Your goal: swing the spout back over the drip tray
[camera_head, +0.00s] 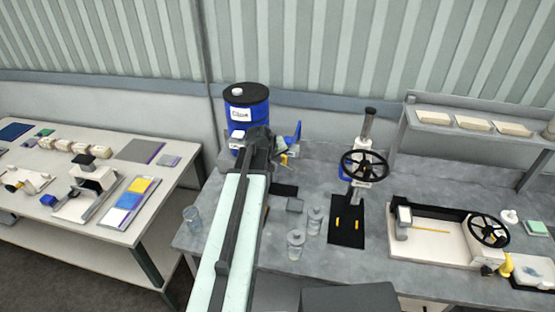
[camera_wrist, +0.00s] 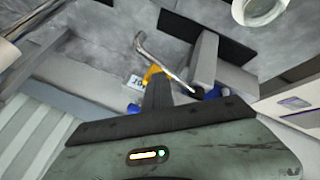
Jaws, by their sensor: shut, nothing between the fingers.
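The spout (camera_wrist: 166,64) is a thin bent metal tube in the wrist view. Its free end lies up and left, apart from the black drip tray (camera_wrist: 208,36), which is to its right. The tray also shows in the head view (camera_head: 284,190) on the grey bench. A yellow part (camera_wrist: 153,74) sits beside the spout. My gripper (camera_wrist: 158,85) is shut and empty, its dark fingers close to the spout and yellow part; I cannot tell whether they touch. In the head view, my arm hides most of the spout's area in front of the blue glue drum (camera_head: 246,110).
A press with a black handwheel (camera_head: 364,165) is to the right, beside another handwheel machine (camera_head: 489,230). A white table (camera_head: 140,215) with tools stands at left.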

